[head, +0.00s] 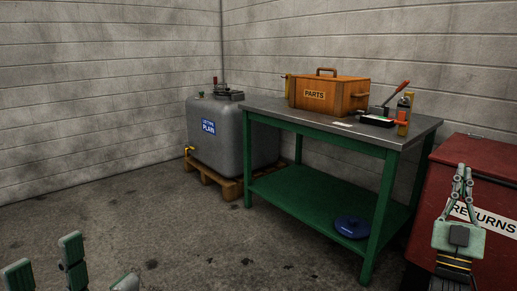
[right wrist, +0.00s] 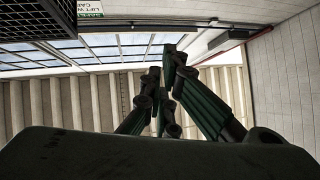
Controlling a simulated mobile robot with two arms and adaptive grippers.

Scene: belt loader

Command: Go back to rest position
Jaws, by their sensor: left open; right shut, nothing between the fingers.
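My right gripper (head: 462,176) is at the right of the head view, pointing up in front of the red returns box. Its fingers are shut with nothing between them. It also shows in the right wrist view (right wrist: 163,70), fingertips together against a wall and windows. My left gripper (head: 50,262) is at the lower left corner of the head view, partly cut off by the frame edge. Its fingers are apart and empty, above the bare floor.
A green workbench (head: 262,110) holds a wooden parts box (head: 345,92) and a red-handled tool (head: 395,98); a blue disc (head: 352,228) lies on its lower shelf. A grey tank (head: 230,140) stands on a pallet (head: 222,184). The red returns box (head: 480,160) is at right. The floor between is clear.

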